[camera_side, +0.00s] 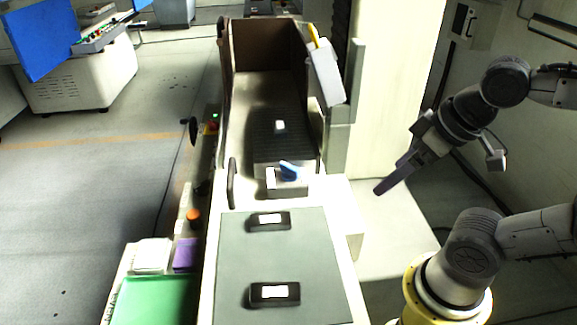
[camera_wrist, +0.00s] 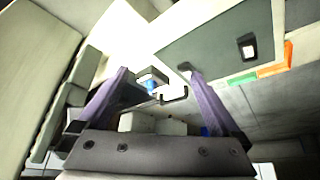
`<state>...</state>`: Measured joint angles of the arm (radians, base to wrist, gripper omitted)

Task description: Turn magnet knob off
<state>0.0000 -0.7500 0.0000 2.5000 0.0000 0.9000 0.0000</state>
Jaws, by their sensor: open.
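The blue magnet knob (camera_side: 291,171) sits on top of a small light block (camera_side: 287,187) with a white label, at the near end of the dark ribbed bed. In the wrist view a small blue part that looks like the knob (camera_wrist: 152,87) shows beyond and between my fingers. My gripper (camera_side: 380,189) hangs in the air to the right of the machine, well apart from the knob, fingers pointing down and left. In the wrist view its two purple fingers (camera_wrist: 155,69) are spread wide with nothing held between them.
A grey plate (camera_side: 272,252) nearer the camera carries two dark blocks, one in front (camera_side: 274,294) and one behind (camera_side: 269,220). A black handle (camera_side: 232,184) stands left of the knob. A tall machine wall with a tilted grey box (camera_side: 326,76) rises behind right. A green tray (camera_side: 155,300) lies front left.

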